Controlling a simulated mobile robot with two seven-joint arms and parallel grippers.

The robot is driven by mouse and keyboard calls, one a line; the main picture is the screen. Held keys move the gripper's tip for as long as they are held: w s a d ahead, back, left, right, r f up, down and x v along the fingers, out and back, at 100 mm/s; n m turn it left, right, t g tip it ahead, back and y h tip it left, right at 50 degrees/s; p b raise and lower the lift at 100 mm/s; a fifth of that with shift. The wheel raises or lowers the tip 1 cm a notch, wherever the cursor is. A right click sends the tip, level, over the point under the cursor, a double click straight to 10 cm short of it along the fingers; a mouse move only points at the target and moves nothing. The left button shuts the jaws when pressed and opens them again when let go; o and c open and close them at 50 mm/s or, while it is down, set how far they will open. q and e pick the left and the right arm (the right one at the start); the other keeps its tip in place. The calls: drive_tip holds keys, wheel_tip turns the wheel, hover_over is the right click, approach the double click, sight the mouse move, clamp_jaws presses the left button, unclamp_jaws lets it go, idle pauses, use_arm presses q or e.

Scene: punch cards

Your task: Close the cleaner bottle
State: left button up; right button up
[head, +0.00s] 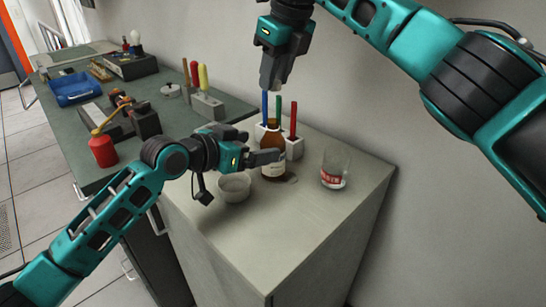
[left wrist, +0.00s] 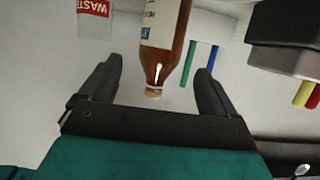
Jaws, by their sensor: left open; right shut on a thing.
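The brown cleaner bottle (head: 272,141) stands upright on the light cabinet top, with a pale label. In the left wrist view the bottle (left wrist: 172,50) appears upside down, and its narrow neck ends in a pale rim. My left gripper (head: 273,157) is level with the bottle, and a finger covers part of it in the head view. In the left wrist view its open fingers (left wrist: 160,68) lie on either side of the bottle, with gaps. My right gripper (head: 270,84) points down above and behind the bottle, shut; what it holds cannot be made out.
The front of the cabinet top (head: 275,240) is clear.

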sight(264, 145)
use_arm(q)
drive_tip(key=shift+x, duration=2.05)
drive_tip(key=shift+c, duration=0.5)
drive_tip(key=c, duration=1.5)
use_arm(e)
drive_tip(key=shift+f, duration=2.5)
